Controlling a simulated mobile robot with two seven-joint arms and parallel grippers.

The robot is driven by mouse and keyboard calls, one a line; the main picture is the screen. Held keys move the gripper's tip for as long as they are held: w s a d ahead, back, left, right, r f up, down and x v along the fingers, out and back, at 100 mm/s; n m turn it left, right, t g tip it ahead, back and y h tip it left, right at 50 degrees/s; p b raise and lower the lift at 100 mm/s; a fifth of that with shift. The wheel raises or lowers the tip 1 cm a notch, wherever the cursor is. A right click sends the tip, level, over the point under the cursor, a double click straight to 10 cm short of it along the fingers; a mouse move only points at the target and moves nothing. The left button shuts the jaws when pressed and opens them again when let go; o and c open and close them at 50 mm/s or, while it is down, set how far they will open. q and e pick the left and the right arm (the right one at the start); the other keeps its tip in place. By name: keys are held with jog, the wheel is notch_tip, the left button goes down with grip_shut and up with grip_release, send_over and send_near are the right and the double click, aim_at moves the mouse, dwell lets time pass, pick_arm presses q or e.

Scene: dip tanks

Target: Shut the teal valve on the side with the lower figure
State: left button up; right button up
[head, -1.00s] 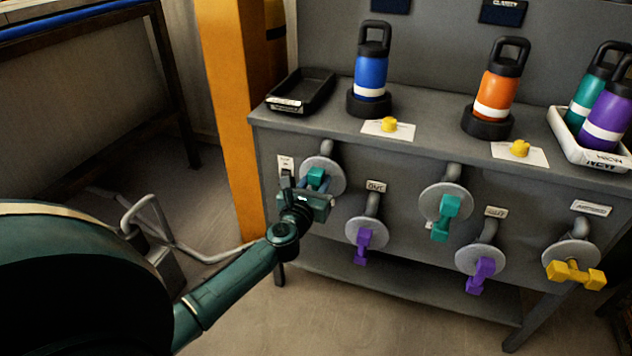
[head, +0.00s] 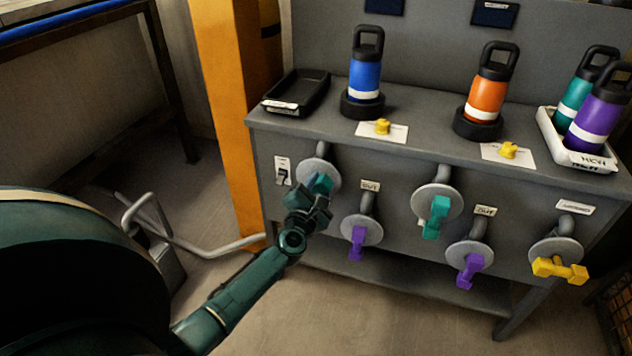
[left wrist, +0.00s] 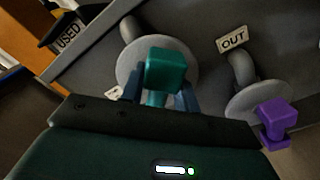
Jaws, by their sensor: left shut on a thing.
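The left teal valve (head: 320,182) sits on a grey round plate at the left of the bench front. My left gripper (head: 314,196) is shut on its handle and partly hides it. In the left wrist view the teal handle (left wrist: 166,68) stands between the two blue-grey fingers (left wrist: 162,96). A second teal valve (head: 436,216) further right has its handle pointing down, slightly tilted. Two dark displays, one (head: 384,5) above the blue bottle and one (head: 495,14) above the orange bottle, are cut off or too small; I cannot read their figures. My right gripper is not in view.
Purple valves (head: 357,242) (head: 471,269) labelled OUT hang lower. A yellow valve (head: 560,269) is at right. A switch (head: 283,172) is left of the held valve. Bottles and a black tray (head: 297,92) stand on top. An orange post (head: 229,110) is at left.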

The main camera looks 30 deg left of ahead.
pick_arm(q)
jog(key=shift+d+f+m, duration=0.2)
jog(key=shift+d+m, duration=0.15)
jog(key=shift+m, duration=0.65)
jog(key=shift+f+m+p, duration=0.1)
jog(key=shift+m+p, duration=0.2)
jog(key=shift+m, duration=0.2)
jog(key=m, duration=0.2)
jog(key=shift+w+d+f+m, duration=0.1)
jog(key=shift+d+f+m, duration=0.1)
jog(key=shift+f+m, duration=0.1)
jog(key=shift+f+m+p, duration=0.2)
jog(key=shift+m+p, duration=0.2)
jog(key=shift+m, duration=0.6)
jog(key=shift+f+m, duration=0.2)
jog(key=shift+m, duration=0.5)
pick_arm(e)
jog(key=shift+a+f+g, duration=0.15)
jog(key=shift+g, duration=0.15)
pick_arm(q)
jog(key=shift+d, duration=0.1)
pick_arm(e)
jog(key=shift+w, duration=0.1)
pick_arm(q)
jog(key=o, duration=0.7)
jog(key=shift+o, duration=0.2)
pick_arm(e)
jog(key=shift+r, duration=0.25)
